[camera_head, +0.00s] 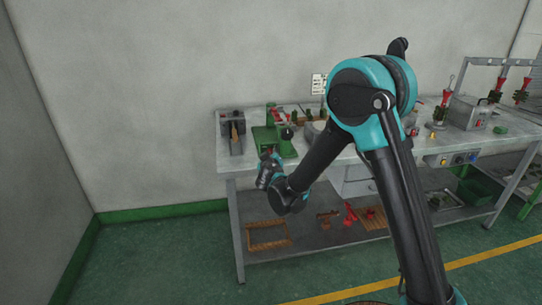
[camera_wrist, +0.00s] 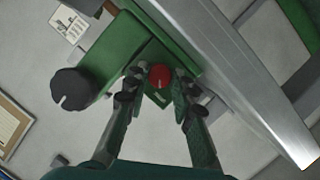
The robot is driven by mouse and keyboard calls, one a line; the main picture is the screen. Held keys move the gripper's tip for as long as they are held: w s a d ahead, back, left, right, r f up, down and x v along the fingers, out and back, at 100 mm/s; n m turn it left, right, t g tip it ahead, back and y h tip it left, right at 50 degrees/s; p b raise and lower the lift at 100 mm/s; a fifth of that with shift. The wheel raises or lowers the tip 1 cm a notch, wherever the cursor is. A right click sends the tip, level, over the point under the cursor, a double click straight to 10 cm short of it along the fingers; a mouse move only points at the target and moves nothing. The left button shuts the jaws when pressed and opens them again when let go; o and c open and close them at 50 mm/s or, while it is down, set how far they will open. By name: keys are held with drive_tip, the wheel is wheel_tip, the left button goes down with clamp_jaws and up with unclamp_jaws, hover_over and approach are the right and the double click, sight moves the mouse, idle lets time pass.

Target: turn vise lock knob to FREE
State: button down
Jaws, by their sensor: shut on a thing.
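A red round knob (camera_wrist: 159,76) with a pale pointer mark sits on a green machine body (camera_wrist: 103,60), the vise, in the wrist view. My gripper (camera_wrist: 160,82) has one finger on each side of the red knob and is shut on it. A small pale marking shows on the green face just below the knob; its lettering is too small to read. In the head view, the green vise (camera_head: 269,137) stands near the front edge of the bench, and my gripper is at its front.
A large black knob (camera_wrist: 72,89) sticks out from the green body. The metal bench edge (camera_wrist: 233,70) runs close beside my gripper. In the head view, a grey device (camera_head: 231,130) stands left of the vise, and a wooden frame (camera_head: 268,246) lies on the lower shelf.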

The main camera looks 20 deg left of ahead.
idle(0.4)
drive_tip(key=c, duration=1.3)
unclamp_jaws()
drive_tip(key=v, duration=1.2)
